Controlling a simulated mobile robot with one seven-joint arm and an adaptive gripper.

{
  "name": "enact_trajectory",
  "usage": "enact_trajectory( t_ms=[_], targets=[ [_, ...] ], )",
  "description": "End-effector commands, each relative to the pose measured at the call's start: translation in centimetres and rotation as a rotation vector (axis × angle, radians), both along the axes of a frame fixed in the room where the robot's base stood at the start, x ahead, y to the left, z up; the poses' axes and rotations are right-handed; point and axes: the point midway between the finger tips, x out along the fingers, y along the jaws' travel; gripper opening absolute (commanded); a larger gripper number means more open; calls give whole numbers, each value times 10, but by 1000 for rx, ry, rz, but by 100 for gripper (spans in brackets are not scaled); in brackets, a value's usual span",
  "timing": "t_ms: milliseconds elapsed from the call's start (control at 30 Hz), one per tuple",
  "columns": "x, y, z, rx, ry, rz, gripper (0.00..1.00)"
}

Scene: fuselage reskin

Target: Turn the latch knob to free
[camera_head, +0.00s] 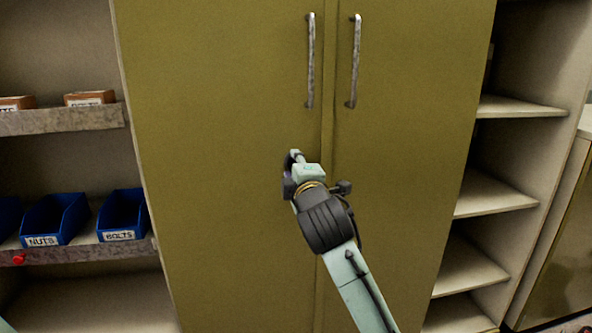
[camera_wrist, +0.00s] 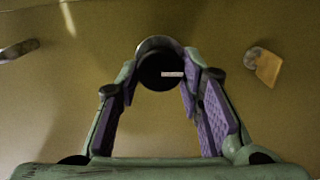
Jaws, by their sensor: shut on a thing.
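The latch knob (camera_wrist: 158,78) is a round black knob with a lighter rim at its top and a pale horizontal mark on its face. It sits on the olive cabinet doors (camera_head: 220,180). My gripper (camera_wrist: 160,66) is shut on the knob, with its purple-padded fingers on either side of it in the wrist view. In the head view, my gripper (camera_head: 294,156) is against the doors below the handles, left of the seam, and the knob is hidden there.
Two upright metal handles (camera_head: 311,60) (camera_head: 355,60) stand out above my gripper. A small grey fitting with a tan tag (camera_wrist: 267,66) is right of the knob. Blue bins (camera_head: 55,220) sit on the left shelving; empty shelves (camera_head: 495,195) are at right.

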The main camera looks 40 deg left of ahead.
Motion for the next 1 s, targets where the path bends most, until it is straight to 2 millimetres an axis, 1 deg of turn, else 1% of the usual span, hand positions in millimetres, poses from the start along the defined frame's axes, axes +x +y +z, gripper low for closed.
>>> enact_trajectory(
  t_ms=[200, 700, 733, 1000],
  targets=[
    [0, 0, -1, -37, -42, 0, 6],
    [0, 0, -1, -46, -53, 0, 6],
    [0, 0, -1, -46, -53, 0, 36],
    [0, 0, 0, -46, -52, 0, 53]
  ],
)
